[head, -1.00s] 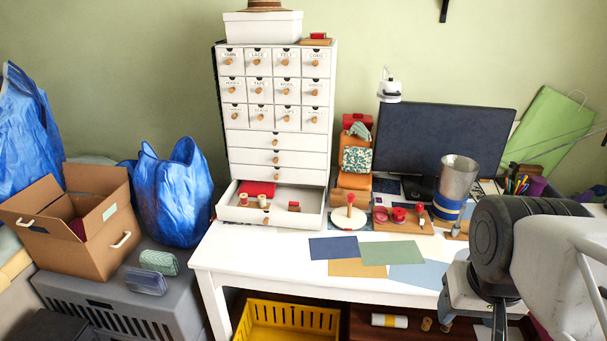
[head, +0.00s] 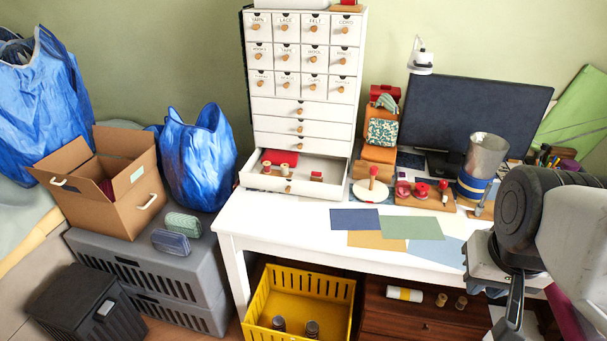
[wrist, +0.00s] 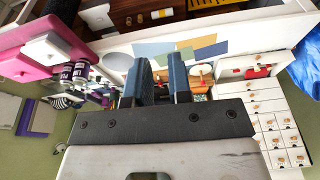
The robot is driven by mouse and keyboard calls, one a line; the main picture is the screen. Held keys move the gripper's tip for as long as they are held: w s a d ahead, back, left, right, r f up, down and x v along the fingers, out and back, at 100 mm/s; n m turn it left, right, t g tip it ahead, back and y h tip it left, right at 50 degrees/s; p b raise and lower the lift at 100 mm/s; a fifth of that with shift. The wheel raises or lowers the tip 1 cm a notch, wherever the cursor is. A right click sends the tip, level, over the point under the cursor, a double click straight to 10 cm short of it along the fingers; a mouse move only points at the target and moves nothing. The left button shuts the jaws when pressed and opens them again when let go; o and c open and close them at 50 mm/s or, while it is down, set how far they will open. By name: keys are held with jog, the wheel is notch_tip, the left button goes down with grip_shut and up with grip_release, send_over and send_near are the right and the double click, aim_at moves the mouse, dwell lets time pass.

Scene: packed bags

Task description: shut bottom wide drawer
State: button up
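The white drawer cabinet (head: 302,88) stands at the back left of the white desk. Its bottom wide drawer (head: 262,184) is pulled out, with a small round wooden knob on its front. A red cloth (head: 280,157) and several small spools lie inside it. The wide drawers above it look closed. The open drawer also shows at the right of the wrist view (wrist: 234,73). My gripper (wrist: 161,76) has its two dark fingers apart with nothing held between them. It is well away from the drawer, on the right side of the desk in the head view.
Coloured sheets (head: 410,228) lie flat on the desk in front. A spool stand (head: 372,186), a spool board (head: 425,198), a metal cup (head: 487,156) and a monitor (head: 465,115) stand right of the drawer. A blue bag (head: 198,155) is close on its left.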

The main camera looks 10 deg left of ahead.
jog(key=w+a+m+y, duration=0.1)
jog(key=w+a, duration=0.3)
jog(key=w, duration=0.2)
jog(key=w+a+m+t+y, duration=0.1)
jog(key=w+a, duration=0.3)
jog(key=w, duration=0.2)
jog(key=w+a+m+t+y, duration=0.1)
jog(key=w+a, duration=0.3)
jog(key=w, duration=0.2)
jog(key=shift+w+a+f, duration=0.2)
jog(key=shift+w+a, duration=0.05)
jog(key=shift+a, duration=0.05)
grip_shut()
jog(key=w+a+f+m+t+y, duration=0.1)
jog(key=w+a+f+m, duration=0.1)
jog(key=w+a, duration=0.45)
jog(key=w+a+f+m+t, duration=0.1)
jog(key=w+a+f+m, duration=0.2)
jog(key=w+a, duration=0.35)
jog(key=w+a+f+m+t+h, duration=0.1)
jog(key=w+a+f+m, duration=0.3)
jog(key=a+f, duration=0.6)
jog(key=w+a+f+m+t+h, duration=0.1)
jog(key=w+a+f+m+h, duration=0.2)
jog(key=a+f, duration=0.8)
jog(key=shift+w+f+m+t, duration=0.3)
jog(key=shift+w+f+m, duration=0.45)
jog(key=shift+w+m, duration=0.95)
